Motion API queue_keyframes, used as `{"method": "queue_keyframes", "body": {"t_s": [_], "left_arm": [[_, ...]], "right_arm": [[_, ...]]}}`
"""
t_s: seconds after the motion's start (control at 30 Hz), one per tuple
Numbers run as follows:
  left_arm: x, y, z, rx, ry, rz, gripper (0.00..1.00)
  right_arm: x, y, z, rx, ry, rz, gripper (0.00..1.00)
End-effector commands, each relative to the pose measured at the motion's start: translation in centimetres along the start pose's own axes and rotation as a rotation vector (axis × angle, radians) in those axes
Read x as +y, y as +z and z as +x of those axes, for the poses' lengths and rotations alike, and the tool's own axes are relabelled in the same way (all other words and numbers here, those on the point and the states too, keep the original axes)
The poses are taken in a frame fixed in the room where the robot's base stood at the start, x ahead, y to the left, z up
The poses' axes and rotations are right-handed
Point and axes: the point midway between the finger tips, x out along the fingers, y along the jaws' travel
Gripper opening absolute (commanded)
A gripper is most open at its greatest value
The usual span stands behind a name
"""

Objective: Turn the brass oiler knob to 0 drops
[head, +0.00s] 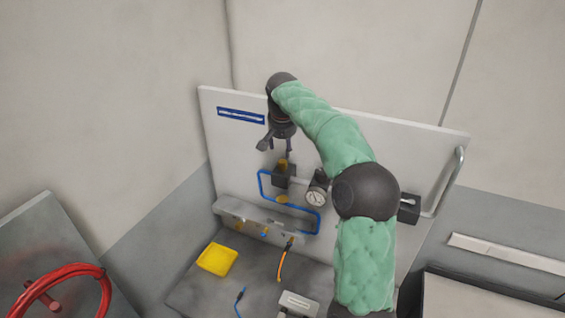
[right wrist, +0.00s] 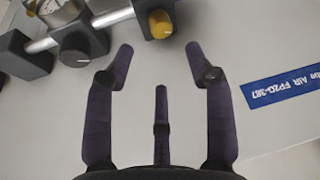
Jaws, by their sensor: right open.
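The brass knob (head: 284,163) sits at a dark block (head: 283,180) on the upright light panel. It also shows in the right wrist view as a round brass knob (right wrist: 160,24) on its dark block at the top. My right gripper (head: 276,147) hangs just above the knob in the head view. In the right wrist view its fingers (right wrist: 159,54) are spread and empty, with the knob beyond the fingertips and apart from them. Any drop marking on the knob is too small to read. My left gripper is not in view.
A pressure gauge (head: 316,197) and blue tubing (head: 262,188) are beside the block. A blue label (head: 241,115) is at the panel's upper left. A yellow tray (head: 217,259) lies on the bench below. A red handwheel (head: 62,269) stands at the lower left.

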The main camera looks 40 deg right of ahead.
Motion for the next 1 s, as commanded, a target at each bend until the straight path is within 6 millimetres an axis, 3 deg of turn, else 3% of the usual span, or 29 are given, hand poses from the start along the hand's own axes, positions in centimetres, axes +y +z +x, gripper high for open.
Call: {"method": "queue_keyframes", "body": {"t_s": [0.53,0.73,1.0], "left_arm": [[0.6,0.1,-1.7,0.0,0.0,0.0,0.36],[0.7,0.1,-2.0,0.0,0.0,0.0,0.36],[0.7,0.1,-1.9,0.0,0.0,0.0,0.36]], "right_arm": [[-0.1,0.1,8.7,-0.004,0.0,-0.001,0.54],[-0.1,0.1,10.1,-0.002,-0.001,-0.001,0.54],[-0.1,0.1,10.4,-0.002,-0.001,-0.002,0.54]]}}
